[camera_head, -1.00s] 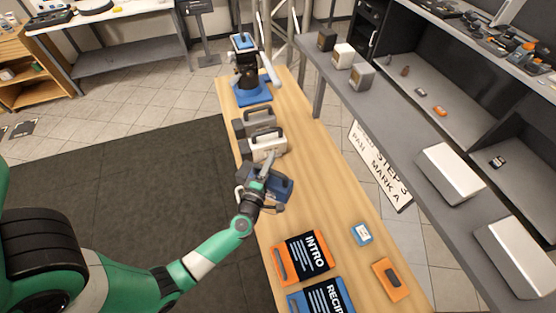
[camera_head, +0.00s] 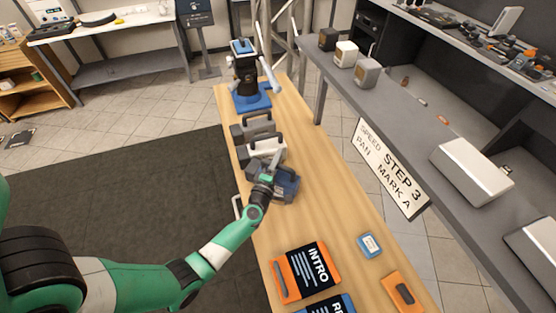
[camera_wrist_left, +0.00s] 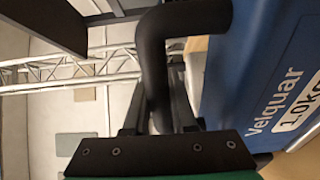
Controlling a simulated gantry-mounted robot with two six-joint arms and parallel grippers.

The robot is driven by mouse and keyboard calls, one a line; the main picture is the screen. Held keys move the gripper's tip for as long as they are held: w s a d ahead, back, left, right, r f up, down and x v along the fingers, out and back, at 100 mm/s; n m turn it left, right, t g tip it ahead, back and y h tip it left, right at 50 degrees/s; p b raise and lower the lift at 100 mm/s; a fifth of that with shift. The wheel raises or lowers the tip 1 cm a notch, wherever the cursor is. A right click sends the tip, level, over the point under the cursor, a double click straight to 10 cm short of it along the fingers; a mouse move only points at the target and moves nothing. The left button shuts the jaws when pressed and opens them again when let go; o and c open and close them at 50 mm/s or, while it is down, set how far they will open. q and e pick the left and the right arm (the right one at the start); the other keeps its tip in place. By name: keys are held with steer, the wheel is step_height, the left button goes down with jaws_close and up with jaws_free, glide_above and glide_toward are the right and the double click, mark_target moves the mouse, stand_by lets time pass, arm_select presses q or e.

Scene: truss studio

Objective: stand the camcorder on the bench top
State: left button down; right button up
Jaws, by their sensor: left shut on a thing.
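A blue and dark grey body (camera_head: 287,183) with a handle, which I take to be the camcorder, is over the bench top (camera_head: 325,205). My left gripper (camera_head: 268,174) is shut on its handle. In the left wrist view the black handle (camera_wrist_left: 160,70) runs between the fingers, and the blue side (camera_wrist_left: 265,75) reads "Velquar 1.0KG". The arm and gripper hide part of the body, and I cannot tell whether its underside touches the bench. My right gripper is not in view.
A white handled unit (camera_head: 266,149) stands just behind, with a grey one (camera_head: 252,130) beyond. A blue-based device (camera_head: 250,100) stands at the far end. Nearer are the orange INTRO binder (camera_head: 303,272) and a small blue item (camera_head: 370,246). A grey shelf unit (camera_head: 400,130) runs along the right.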

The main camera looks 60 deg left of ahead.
arm_select(q)
steer(key=c, duration=0.7)
jaws_free()
steer(key=shift+f, duration=0.1)
steer(key=shift+c, duration=0.2)
steer(key=p+v, duration=0.2)
steer(key=v, duration=1)
steer(key=shift+r+p, duration=0.2)
steer(key=shift+p, duration=0.15)
